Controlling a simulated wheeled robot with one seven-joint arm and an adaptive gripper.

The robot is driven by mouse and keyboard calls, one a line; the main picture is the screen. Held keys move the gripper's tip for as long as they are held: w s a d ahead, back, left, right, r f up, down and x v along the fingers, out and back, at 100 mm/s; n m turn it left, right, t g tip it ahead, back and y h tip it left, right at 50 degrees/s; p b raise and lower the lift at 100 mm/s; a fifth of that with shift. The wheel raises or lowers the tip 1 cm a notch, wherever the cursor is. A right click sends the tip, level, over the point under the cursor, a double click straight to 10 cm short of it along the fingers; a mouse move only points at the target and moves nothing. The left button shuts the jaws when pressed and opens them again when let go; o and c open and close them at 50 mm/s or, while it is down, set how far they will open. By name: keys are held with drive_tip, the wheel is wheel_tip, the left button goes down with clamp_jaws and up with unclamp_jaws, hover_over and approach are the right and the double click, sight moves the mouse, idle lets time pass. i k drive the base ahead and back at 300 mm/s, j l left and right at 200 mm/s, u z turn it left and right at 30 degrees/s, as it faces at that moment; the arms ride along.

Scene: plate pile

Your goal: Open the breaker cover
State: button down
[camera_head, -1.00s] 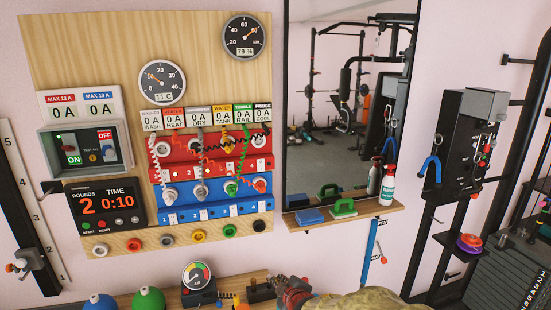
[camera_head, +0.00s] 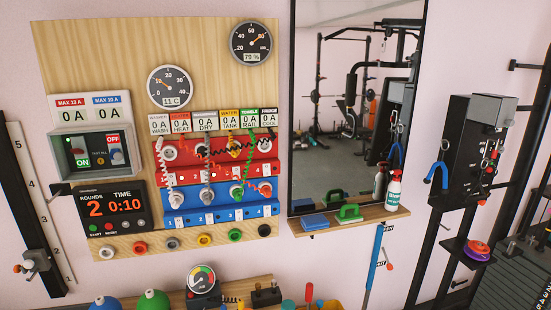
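The breaker box (camera_head: 54,158) is a grey housing on the left of the wooden panel in the head view. Inside its front window show a left switch (camera_head: 80,152) with a green ON mark and a right switch (camera_head: 115,152) with a red OFF mark. A clear cover seems to lie over the front, but I cannot tell its exact position. My gripper is out of view, so nothing shows touching the box.
A timer (camera_head: 112,207) sits just under the box. Red (camera_head: 262,170) and blue (camera_head: 264,211) socket strips with plugs and coiled cords are to its right. A gauge (camera_head: 202,281) stands on the lower shelf. A mirror (camera_head: 340,70) hangs farther right.

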sight(56, 145)
drive_tip(key=u, duration=1.55)
